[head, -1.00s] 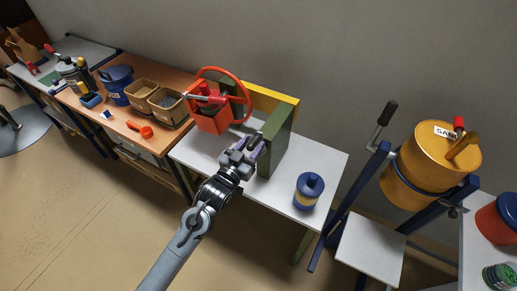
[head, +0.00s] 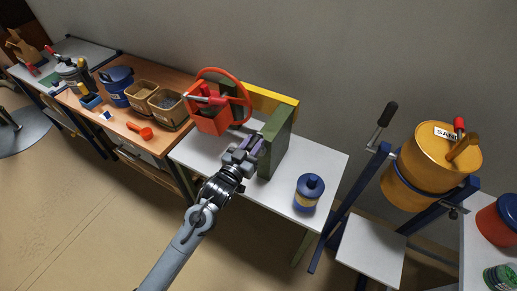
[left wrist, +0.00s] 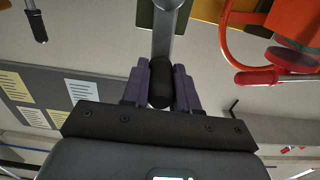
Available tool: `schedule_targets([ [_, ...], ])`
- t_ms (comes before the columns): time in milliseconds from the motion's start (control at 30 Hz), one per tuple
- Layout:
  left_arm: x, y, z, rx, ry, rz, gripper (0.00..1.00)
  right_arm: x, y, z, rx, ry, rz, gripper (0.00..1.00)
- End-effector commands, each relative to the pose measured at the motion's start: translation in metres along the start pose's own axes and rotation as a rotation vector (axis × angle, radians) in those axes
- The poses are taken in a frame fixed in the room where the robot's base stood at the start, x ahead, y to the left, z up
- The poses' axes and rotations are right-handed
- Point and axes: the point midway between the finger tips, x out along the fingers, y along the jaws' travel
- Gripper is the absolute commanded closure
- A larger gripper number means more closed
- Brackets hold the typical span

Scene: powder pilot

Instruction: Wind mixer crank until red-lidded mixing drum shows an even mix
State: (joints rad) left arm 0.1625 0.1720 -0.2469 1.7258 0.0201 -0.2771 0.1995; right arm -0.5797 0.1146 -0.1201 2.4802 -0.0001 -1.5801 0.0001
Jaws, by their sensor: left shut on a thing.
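My left gripper (head: 243,158) is beside the green post (head: 275,142) of a mixer stand on the white table. In the left wrist view its purple fingers (left wrist: 160,88) are shut on a black crank handle (left wrist: 160,84), which joins a grey crank arm (left wrist: 165,28). The stand carries an orange-red drum-like body (head: 209,124) with a large red ring (head: 212,70) and a red-handled lever (head: 206,101). In the left wrist view the red parts (left wrist: 287,28) show at upper right. The drum's contents cannot be seen. My right gripper is not in view.
A blue-lidded jar (head: 309,191) stands right of the stand. A gold drum (head: 432,160) marked SAND, with a black-handled crank (head: 387,116), sits on a blue frame at right. Bins (head: 168,107) and a red scoop (head: 140,130) lie on the orange bench at left.

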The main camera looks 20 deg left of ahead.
Motion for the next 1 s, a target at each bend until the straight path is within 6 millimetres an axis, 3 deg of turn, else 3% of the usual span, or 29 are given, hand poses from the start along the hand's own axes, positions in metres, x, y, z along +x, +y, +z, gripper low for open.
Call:
schedule_targets([
  [167, 0.0, -0.006, 0.003, 0.002, -0.001, -0.001, 1.0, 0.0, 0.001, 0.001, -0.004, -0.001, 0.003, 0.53],
  [533, 0.0, -0.04, 0.02, 0.002, -0.009, -0.004, 1.0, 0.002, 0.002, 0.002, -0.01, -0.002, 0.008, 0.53],
  [1000, 0.0, -0.041, 0.017, 0.0, 0.004, 0.003, 1.0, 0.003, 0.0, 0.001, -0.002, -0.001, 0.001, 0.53],
])
